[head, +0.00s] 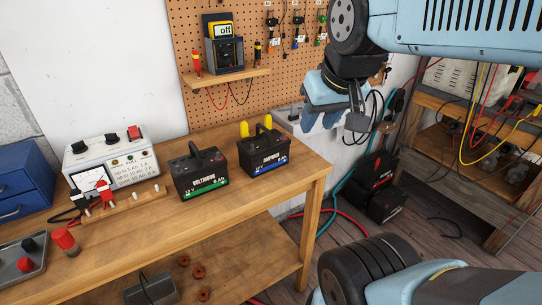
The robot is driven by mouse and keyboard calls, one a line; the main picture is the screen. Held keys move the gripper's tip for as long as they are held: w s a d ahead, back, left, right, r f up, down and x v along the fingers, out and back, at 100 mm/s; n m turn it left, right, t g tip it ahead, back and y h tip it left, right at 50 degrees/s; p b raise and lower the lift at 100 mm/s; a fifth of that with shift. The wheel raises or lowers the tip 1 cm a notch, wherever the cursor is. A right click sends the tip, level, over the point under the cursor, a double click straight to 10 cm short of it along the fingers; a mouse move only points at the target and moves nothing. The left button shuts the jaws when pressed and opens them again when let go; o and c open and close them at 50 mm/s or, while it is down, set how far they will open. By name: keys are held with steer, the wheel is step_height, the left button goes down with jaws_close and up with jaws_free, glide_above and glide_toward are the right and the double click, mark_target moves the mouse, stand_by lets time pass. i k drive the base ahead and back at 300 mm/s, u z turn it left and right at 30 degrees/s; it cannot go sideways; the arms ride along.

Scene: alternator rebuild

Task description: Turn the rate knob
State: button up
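A light grey charger box (112,160) stands at the back left of the wooden workbench (240,205). It has a meter (92,178) and a printed panel listing several Ah and A values. Along its top are a black knob (78,146), a second black control (110,139) and a red one (134,132). Which of them is the rate knob I cannot tell. My gripper (322,120) hangs in the air at upper centre, beyond the bench's right end, well apart from the charger. It points down and touches nothing visible. Its finger gap is unclear.
Two black batteries, one with a green stripe (201,173) and one with a blue stripe (264,152), stand right of the charger. Red and black clamps (103,194) lie before it. The bench's front middle is clear.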

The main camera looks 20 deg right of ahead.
mark_target(79, 147)
steer(key=u, duration=0.75)
steer(key=i, duration=0.15)
steer(key=z, duration=2.5)
steer(key=k, duration=1.55)
steer(key=u, duration=1.45)
